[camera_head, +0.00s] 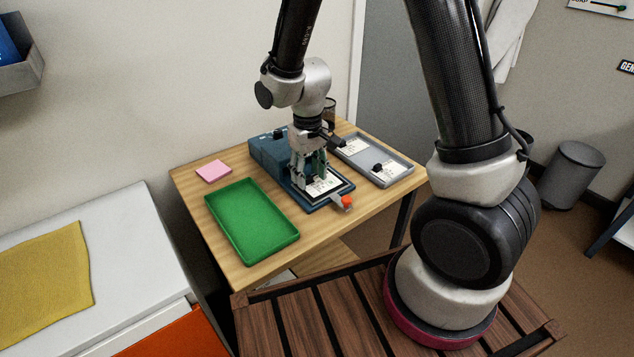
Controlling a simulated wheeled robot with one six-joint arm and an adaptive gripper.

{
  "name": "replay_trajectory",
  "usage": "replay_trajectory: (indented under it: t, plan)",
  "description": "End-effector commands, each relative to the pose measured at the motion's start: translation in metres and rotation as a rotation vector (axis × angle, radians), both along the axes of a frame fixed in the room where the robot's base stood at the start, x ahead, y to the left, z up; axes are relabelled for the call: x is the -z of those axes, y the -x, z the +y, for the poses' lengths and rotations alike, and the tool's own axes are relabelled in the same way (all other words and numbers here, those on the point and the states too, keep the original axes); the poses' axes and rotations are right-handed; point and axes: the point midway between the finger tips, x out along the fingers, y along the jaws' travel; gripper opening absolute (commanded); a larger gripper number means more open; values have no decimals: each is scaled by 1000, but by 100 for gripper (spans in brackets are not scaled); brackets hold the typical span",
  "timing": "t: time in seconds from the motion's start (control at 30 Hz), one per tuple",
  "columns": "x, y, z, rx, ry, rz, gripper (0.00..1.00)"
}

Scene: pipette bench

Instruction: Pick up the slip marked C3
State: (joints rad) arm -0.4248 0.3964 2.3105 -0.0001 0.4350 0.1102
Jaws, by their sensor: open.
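White slips with dark print show in the head view; the print is too small to read, so I cannot tell which is marked C3. One slip (322,186) lies on the blue bench device (268,152), just below my gripper. Two more slips, one toward the back (354,147) and one toward the front (391,171), lie in the grey tray (408,166) at the right, each with a dark block by it. My gripper (309,177) points down over the device, open, with its fingers partly covering the slip there. I cannot tell whether they touch it.
An empty green tray (252,222) lies left of the device on the wooden table (190,180). A pink pad (213,171) lies behind it. An orange-tipped part (346,201) sticks out at the device's front. A dark cup (329,108) stands behind my gripper.

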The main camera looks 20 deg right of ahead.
Motion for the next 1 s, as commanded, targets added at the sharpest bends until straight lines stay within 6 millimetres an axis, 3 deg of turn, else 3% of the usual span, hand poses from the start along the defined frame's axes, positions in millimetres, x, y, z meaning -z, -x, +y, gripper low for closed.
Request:
replay_trajectory:
  t: [0.1,0.33,0.5,0.57,0.87,1.0]
  plan:
    - [10,0,0,0,0,1,46]
    - [11,0,0,0,0,-1,46]
    - [11,0,0,0,0,-1,15]
    - [11,0,0,0,0,-1,7]
    - [10,0,0,0,0,-1,5]
    - [-2,-1,0,0,-1,-4,5]
